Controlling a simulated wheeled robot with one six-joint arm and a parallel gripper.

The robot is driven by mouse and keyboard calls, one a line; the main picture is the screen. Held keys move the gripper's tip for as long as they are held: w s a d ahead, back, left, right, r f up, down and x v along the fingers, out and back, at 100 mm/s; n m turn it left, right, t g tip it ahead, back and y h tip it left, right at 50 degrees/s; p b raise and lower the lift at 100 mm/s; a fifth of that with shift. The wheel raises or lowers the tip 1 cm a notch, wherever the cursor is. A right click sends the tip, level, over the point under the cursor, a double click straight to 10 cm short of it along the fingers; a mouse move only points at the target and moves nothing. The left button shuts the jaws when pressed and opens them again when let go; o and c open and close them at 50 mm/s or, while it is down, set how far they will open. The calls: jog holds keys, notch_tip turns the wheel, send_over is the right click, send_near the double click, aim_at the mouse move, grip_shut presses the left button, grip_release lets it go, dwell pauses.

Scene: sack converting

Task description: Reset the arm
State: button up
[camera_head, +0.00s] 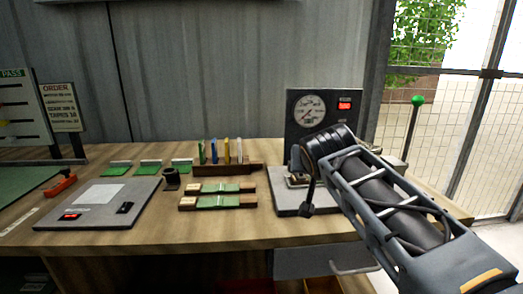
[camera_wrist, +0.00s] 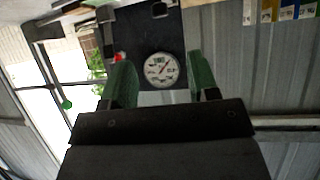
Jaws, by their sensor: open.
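My gripper (camera_wrist: 162,72) shows in the wrist view with its two green fingers apart and nothing between them. Beyond the gap is the round white dial gauge (camera_wrist: 161,70) on its dark panel. In the head view, my arm reaches in from the lower right, and its dark wrist end is just in front of the lower part of the gauge panel (camera_head: 346,101). The fingers are hidden or too small to make out there. A grey base plate (camera_head: 292,204) lies under the wrist end, partly covered by my arm.
The wooden bench (camera_head: 235,228) holds a grey panel (camera_head: 98,203) with a red display, several green-topped pieces, a dark cup (camera_head: 171,180) and a rack (camera_head: 228,169) of coloured strips. A lever with a green knob (camera_head: 417,101) stands right of my arm. Open bench shows along the front.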

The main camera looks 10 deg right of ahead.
jog(key=s+a+r+n+g+y+p, duration=0.1)
jog(key=s+g+p, duration=0.7)
jog(key=s+p, duration=0.8)
jog(key=shift+s+r+n+y+p, duration=0.25)
jog(key=shift+n+y+p, duration=0.4)
jog(key=shift+p, duration=4.3)
jog(key=shift+f, duration=0.1)
jog(key=shift+c, duration=0.3)
